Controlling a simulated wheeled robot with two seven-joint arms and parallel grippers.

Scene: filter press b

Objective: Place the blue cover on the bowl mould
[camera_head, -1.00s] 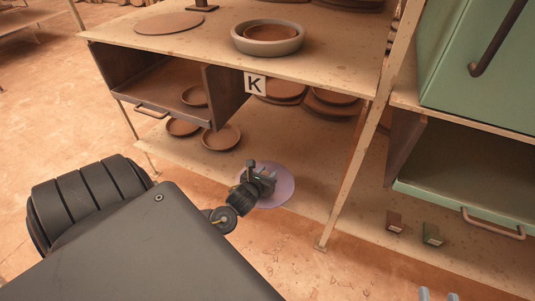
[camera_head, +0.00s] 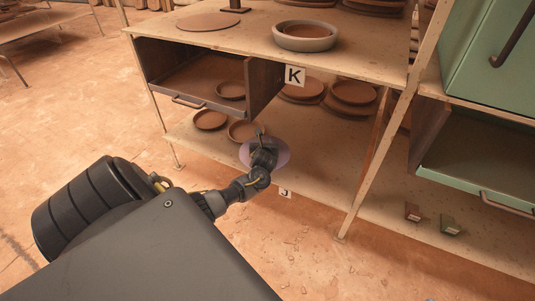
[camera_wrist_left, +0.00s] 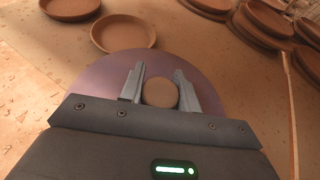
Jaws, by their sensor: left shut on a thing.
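The cover (camera_head: 282,153) is a flat, round disc that looks pale purple-blue. My left gripper (camera_head: 264,150) is shut on its round tan knob, which the left wrist view shows between the two fingers (camera_wrist_left: 160,82). The disc (camera_wrist_left: 205,72) is roughly level, at the lower shelf's front part; I cannot tell whether it touches the shelf. My gripper and arm hide part of it in the head view. A grey-rimmed round bowl (camera_head: 304,45), probably the bowl mould, stands on the upper shelf with a brown round piece inside. My right gripper is not in view.
An open drawer box (camera_head: 190,84) hangs under the upper shelf, left of label K (camera_head: 294,75). Brown dishes (camera_head: 210,119) lie on the lower shelf near the cover. A slanted post (camera_head: 372,165) stands right, beside a green cabinet (camera_head: 490,60).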

